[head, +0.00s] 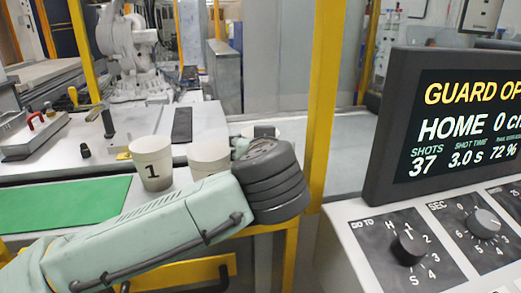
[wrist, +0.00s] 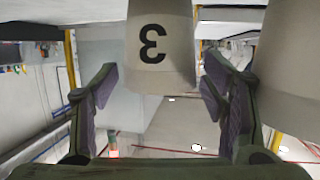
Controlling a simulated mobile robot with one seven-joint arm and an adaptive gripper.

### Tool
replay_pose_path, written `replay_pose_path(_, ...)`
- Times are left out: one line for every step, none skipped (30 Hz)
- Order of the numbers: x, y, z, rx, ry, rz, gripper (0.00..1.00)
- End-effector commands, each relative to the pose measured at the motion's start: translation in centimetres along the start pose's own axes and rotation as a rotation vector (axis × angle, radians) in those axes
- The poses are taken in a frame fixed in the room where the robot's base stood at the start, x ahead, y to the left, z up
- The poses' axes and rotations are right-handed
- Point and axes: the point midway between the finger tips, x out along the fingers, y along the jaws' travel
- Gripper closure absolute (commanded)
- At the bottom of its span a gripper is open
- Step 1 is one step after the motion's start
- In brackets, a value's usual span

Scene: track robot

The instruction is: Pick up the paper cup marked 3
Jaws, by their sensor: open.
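The paper cup marked 3 (wrist: 160,45) is pale with a black numeral. In the wrist view it appears upside down at top centre, between the tips of my open gripper (wrist: 159,78), with a gap on each side. A second pale cup (wrist: 293,50) fills the right edge there, its mark out of sight. In the head view the cup marked 1 (head: 152,165) stands on the bench, with another cup (head: 208,156) to its right, partly hidden by my arm. A pale rim (head: 264,131) shows behind my dark wrist; its mark is hidden. My fingers are hidden there.
The cups stand on a light bench (head: 80,160) with a green mat (head: 75,200) at left. A yellow post (head: 324,80) rises close right of my wrist. A control panel with a screen (head: 455,125) and dials fills the right side.

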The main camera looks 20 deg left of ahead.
Motion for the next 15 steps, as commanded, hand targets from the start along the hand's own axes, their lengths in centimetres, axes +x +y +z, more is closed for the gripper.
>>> replay_pose_path(0.7, 0.0, -0.4, 0.001, -0.001, -0.002, 0.33)
replay_pose_path(1.1, 0.0, -0.5, 0.000, -0.001, -0.001, 0.33)
replay_pose_path(1.4, 0.0, -0.6, 0.000, -0.001, -0.001, 0.33)
replay_pose_path(1.7, 0.0, -0.7, 0.000, 0.000, -0.001, 0.33)
replay_pose_path(1.9, 0.0, -0.7, 0.000, 0.000, 0.000, 0.33)
replay_pose_path(2.1, 0.0, -0.7, -0.001, 0.000, 0.000, 0.33)
replay_pose_path(2.2, 0.0, -0.8, -0.001, 0.001, 0.000, 0.33)
replay_pose_path(2.4, 0.0, -0.9, -0.001, 0.000, -0.001, 0.33)
replay_pose_path(2.8, 0.0, -1.0, 0.000, -0.001, -0.001, 0.33)
replay_pose_path(3.2, 0.0, -1.1, 0.000, -0.001, -0.001, 0.33)
replay_pose_path(3.6, 0.0, -1.3, 0.000, -0.001, -0.002, 0.33)
replay_pose_path(4.2, 0.0, -1.6, 0.001, -0.001, -0.002, 0.33)
replay_pose_path(4.7, 0.0, -1.8, 0.001, -0.001, -0.002, 0.33)
replay_pose_path(5.2, 0.0, -1.9, 0.001, -0.001, -0.002, 0.33)
replay_pose_path(5.8, 0.0, -2.0, 0.001, 0.000, -0.002, 0.33)
